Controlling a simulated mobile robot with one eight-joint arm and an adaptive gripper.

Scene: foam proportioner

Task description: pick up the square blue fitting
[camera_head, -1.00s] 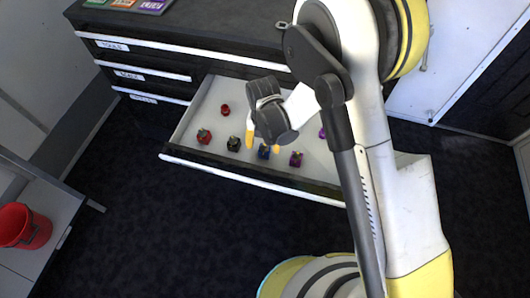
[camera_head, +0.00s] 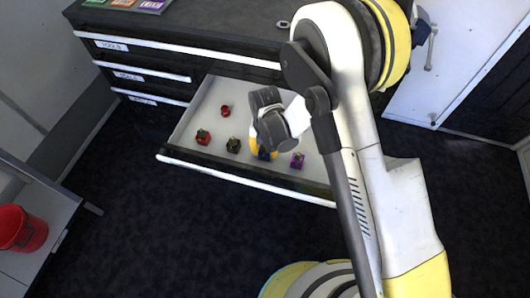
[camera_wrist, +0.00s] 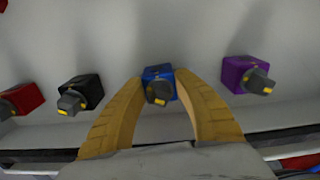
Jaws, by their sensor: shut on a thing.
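The square blue fitting (camera_wrist: 157,74) sits between the yellow fingers of my gripper (camera_wrist: 158,92) in the wrist view. It has a dark grey part with a small yellow mark on its near side. The fingers are shut on its two sides. In the head view, my gripper (camera_head: 260,148) is inside the open drawer, and the blue fitting (camera_head: 264,155) shows just past the fingers, partly hidden by them. The fitting appears at the level of the drawer floor; I cannot tell whether it touches it.
The open drawer (camera_head: 207,98) also holds a red square fitting (camera_head: 203,137), a black one (camera_head: 233,145), a purple one (camera_head: 297,160) and a small red round piece (camera_head: 225,111). The black and purple ones flank my gripper. The drawer's front edge (camera_head: 240,181) lies close by.

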